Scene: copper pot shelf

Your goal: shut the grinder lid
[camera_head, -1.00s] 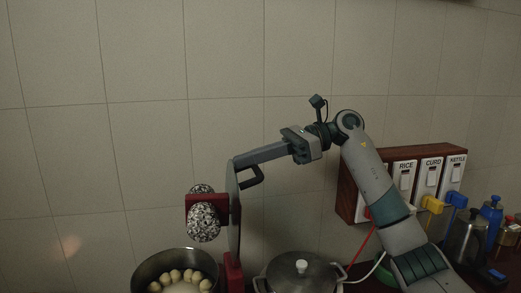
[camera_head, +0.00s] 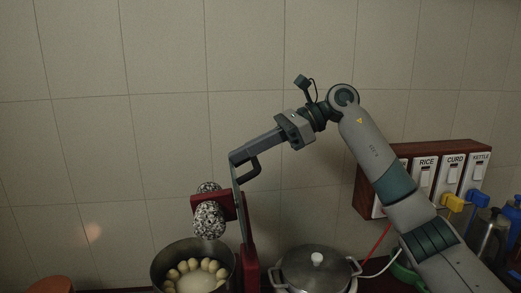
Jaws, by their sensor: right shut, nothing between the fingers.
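The grinder has a red stand (camera_head: 250,268) and black-and-white speckled stone rollers (camera_head: 209,220) on a red block. Its steel bowl (camera_head: 158,268) holds pale balls around a whitish content. The lid (camera_head: 239,205) appears as a thin grey plate seen almost edge-on, raised nearly upright and leaning slightly left. A dark handle (camera_head: 255,168) sticks out from its right side near the top. My right gripper (camera_head: 234,158) is shut, with nothing held. Its fingertips are at the lid's top edge; whether they touch is unclear. My left gripper is not in view.
A lidded silver pot (camera_head: 318,272) stands right of the grinder. A wooden switch panel (camera_head: 364,192) is on the wall behind my right arm. A metal kettle (camera_head: 490,235) and blue bottles stand at far right. An orange-brown round object (camera_head: 50,284) shows at lower left.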

